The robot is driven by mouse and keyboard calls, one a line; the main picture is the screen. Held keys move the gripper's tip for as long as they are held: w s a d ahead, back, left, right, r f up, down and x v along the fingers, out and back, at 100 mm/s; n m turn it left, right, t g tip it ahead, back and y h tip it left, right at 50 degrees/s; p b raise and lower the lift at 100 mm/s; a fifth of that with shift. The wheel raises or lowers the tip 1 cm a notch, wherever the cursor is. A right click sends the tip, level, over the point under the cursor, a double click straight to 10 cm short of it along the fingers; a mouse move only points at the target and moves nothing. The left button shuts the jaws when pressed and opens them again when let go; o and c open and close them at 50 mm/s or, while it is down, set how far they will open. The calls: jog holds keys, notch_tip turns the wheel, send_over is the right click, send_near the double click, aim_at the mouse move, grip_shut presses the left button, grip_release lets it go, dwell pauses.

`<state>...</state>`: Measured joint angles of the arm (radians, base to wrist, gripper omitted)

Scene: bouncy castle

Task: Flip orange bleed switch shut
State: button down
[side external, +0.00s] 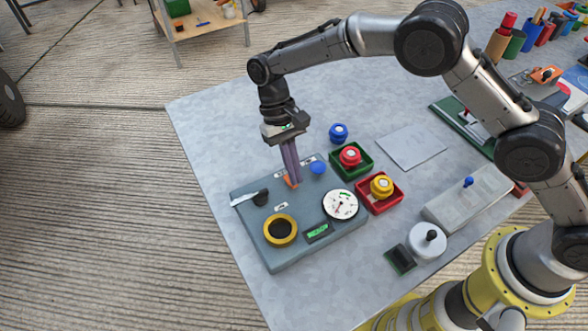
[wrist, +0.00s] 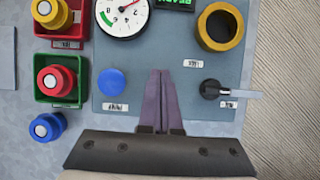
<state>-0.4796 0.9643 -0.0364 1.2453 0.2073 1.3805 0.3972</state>
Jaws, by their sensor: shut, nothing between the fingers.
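The orange bleed switch (side external: 291,182) is a small orange piece near the back edge of the blue-grey panel (side external: 260,254), to the left of a blue button (side external: 317,168). My gripper (side external: 291,181) points down right at the switch, its fingers shut together and covering part of it. I cannot tell whether the fingertips touch it. In the wrist view my gripper (wrist: 161,73) is shut with nothing between the fingers, over the panel (wrist: 180,55) between the blue button (wrist: 111,82) and a black-hubbed lever (wrist: 210,89). The orange switch is hidden there, so its position cannot be read.
The panel also carries a silver-handled lever (side external: 249,198), a yellow ring (side external: 281,230), a dial gauge (side external: 340,205) and a green display (side external: 317,232). Red (side external: 350,156) and yellow (side external: 381,187) knobs sit in trays to the right. A blue knob (side external: 338,133) stands behind.

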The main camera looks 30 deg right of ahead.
jog(key=shift+s+f, duration=0.1)
jog(key=shift+s, duration=0.05)
dwell(0.3)
jog(key=shift+s+f+t, duration=0.25)
jog(key=shift+t, duration=0.35)
jog(key=shift+w, duration=0.2)
jog(key=shift+w, duration=0.7)
jog(key=shift+r, duration=0.1)
notch_tip(320, 180, up, 14)
jog(key=shift+w, duration=0.15)
